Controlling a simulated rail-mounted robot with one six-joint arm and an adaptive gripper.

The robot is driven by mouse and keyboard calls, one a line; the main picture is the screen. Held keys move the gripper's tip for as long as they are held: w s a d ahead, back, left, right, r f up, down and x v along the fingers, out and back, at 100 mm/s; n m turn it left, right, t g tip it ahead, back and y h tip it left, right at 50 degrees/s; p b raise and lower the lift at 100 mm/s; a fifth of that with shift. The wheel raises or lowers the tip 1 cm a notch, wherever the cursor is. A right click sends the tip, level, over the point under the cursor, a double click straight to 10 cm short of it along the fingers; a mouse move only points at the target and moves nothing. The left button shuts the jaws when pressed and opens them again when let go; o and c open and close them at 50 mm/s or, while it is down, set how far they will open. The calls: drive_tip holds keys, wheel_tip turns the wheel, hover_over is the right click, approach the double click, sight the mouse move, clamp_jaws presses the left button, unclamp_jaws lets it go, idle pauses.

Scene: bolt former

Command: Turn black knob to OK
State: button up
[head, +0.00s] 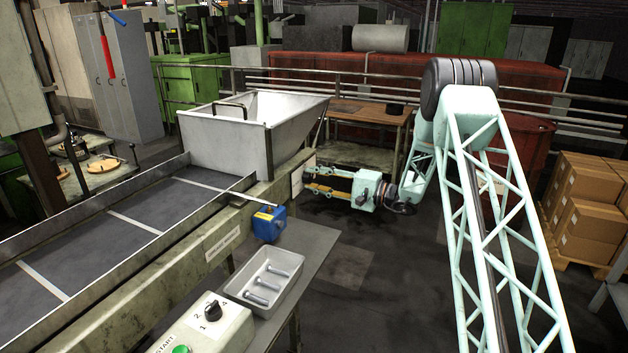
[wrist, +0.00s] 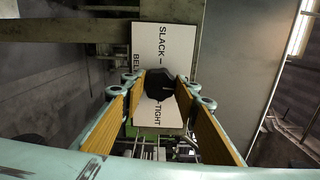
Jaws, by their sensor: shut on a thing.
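The black knob (wrist: 159,85) sits on a white plate (wrist: 148,50) in the wrist view. The plate reads SLACK above and TIGHT below, with part of a word starting BEL at the left edge. No OK mark is readable, and I cannot make out the knob's pointer. My gripper (wrist: 160,80) is shut on the knob, with one finger on each side. In the head view my gripper (head: 309,180) reaches left to the white plate (head: 297,181) on the end of the conveyor frame. The knob itself is hidden there.
A grey hopper (head: 225,138) stands on the conveyor (head: 110,245). Below are a blue box (head: 269,224), a tray with several bolts (head: 283,262) and a control box (head: 190,333) with another black knob. A wooden table (head: 368,118) stands behind my gripper. Open floor lies below it.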

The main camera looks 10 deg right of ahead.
drive_tip(key=shift+n, duration=0.5)
drive_tip(key=o, duration=0.8)
drive_tip(key=shift+d, duration=0.1)
drive_tip(key=v, duration=1.2)
idle(0.5)
